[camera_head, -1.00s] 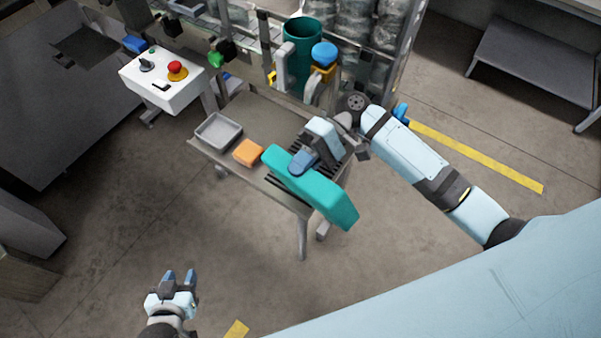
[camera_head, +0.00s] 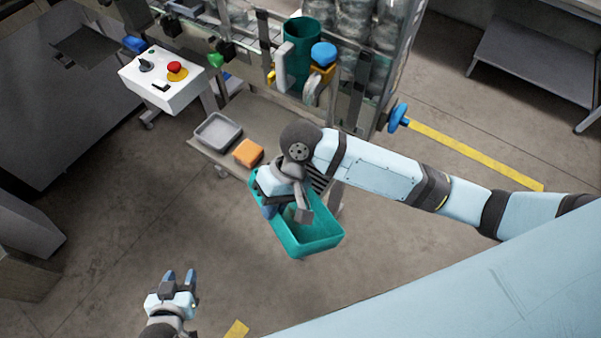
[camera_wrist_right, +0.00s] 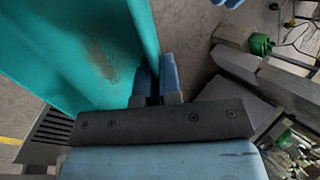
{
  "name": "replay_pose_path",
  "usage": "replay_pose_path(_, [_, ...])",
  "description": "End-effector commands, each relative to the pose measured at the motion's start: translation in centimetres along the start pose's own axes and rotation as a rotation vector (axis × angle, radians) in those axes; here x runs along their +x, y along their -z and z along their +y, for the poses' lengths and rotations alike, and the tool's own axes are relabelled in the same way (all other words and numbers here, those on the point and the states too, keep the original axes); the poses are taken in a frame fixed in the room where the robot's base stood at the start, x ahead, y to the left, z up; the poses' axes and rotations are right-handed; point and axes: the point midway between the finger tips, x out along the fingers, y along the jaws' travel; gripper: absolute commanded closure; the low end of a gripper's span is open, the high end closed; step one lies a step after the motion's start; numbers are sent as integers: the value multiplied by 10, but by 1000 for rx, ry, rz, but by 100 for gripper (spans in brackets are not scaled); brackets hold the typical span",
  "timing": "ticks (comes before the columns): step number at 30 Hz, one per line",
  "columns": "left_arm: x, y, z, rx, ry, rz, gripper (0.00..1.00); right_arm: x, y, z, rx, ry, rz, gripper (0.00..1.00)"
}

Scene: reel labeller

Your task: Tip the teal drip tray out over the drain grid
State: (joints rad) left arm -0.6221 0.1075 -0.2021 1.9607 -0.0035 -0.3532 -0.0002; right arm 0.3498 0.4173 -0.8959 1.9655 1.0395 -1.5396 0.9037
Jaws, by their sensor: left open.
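The teal drip tray (camera_head: 318,240) hangs in front of the grey cart's near edge, its open top facing up towards the head camera. My right gripper (camera_head: 269,209) is shut on the tray's wall at its left side. In the right wrist view the blue fingers (camera_wrist_right: 155,78) pinch the wall, and the tray's inside (camera_wrist_right: 75,45) shows a brown smear. The drain grid (camera_head: 319,178) is mostly hidden behind my right arm and the tray; its slots also show in the wrist view (camera_wrist_right: 50,128). My left gripper (camera_head: 180,275) is open and empty, low at the left, far from the tray.
On the cart (camera_head: 210,153) sit a grey tray (camera_head: 218,131) and an orange sponge-like block (camera_head: 248,152). The floor left of the teal tray is clear.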

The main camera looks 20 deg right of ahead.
Motion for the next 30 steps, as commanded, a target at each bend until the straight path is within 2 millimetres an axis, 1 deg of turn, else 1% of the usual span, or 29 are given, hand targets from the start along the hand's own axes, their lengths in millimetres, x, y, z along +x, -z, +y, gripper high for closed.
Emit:
replay_pose_path(4, [0, 0, 0, 0, 0, 0, 57, 29, 0, -3, -2, -194, 67, 100])
replay_pose_path(6, [0, 0, 0, 0, 0, 0, 57, 42, 2, 2, 1, -286, 98, 100])
replay_pose_path(9, [0, 0, 0, 0, 0, 0, 57, 58, 4, 10, 4, -399, 138, 100])
replay_pose_path(12, [0, 0, 0, 0, 0, 0, 57, 67, 6, 15, 5, -469, 163, 100])
replay_pose_path(15, [0, 0, 0, 0, 0, 0, 57, 70, 7, 17, 6, -492, 173, 100])
replay_pose_path(28, [0, 1, 0, 0, 0, 2, 57, 70, 7, 17, 7, -490, 171, 100])
replay_pose_path(30, [0, 1, 0, 0, 0, 2, 57, 68, 8, 20, 10, -489, 170, 100])
